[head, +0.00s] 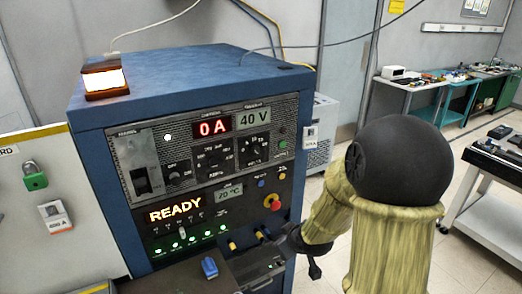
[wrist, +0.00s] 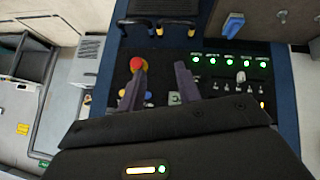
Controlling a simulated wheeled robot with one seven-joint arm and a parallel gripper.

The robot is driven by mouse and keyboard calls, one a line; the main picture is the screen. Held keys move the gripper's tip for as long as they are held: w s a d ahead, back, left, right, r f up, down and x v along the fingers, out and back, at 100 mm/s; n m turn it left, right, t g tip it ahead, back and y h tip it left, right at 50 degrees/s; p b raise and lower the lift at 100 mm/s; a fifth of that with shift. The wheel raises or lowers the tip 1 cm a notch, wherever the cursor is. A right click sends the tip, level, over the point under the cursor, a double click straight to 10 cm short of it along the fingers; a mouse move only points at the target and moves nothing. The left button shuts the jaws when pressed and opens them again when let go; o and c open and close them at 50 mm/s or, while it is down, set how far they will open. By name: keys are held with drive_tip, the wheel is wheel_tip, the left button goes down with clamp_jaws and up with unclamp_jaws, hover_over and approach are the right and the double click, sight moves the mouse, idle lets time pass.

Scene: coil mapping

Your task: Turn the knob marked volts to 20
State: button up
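The blue cabinet (head: 200,75) carries a control panel with a red "0 A" display (head: 214,127) and a "40 V" display (head: 254,121). A black knob (head: 254,150) with a marked scale sits under the 40 V display; its lettering is too small to read. My gripper (wrist: 158,85) is open and empty in the wrist view, its two dark fingers apart in front of the lower panel. In the head view my arm reaches in from the right, its end low beside the cabinet, well below that knob. I cannot pick out the knob in the wrist view.
Two more knobs (head: 215,160) (head: 180,172) sit left of it. A red emergency button (head: 272,202) is on the lower panel and shows near the left finger (wrist: 138,65). Toggle switches, green lamps and a READY display (head: 175,211) are nearby. Cable plugs (head: 232,246) stick out below.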

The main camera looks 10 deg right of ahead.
sight(259, 155)
drive_tip(key=w+d+r+n+t+y+p, duration=0.3)
drive_tip(key=w+r+n+t+y+p, duration=0.2)
drive_tip(key=w+r+t, duration=0.4)
wheel_tip(259, 155, up, 2)
drive_tip(key=shift+w+r+p, duration=0.2)
drive_tip(key=shift+r+p, duration=0.05)
drive_tip(key=shift+p, duration=0.15)
drive_tip(key=p+x, duration=0.7)
drive_tip(key=x, duration=0.9)
drive_tip(key=shift+w+r, duration=0.1)
drive_tip(key=shift+r, duration=0.05)
drive_tip(key=shift+w+a+p, duration=0.2)
drive_tip(key=shift+w+p, duration=0.25)
drive_tip(key=shift+w, duration=0.15)
clamp_jaws()
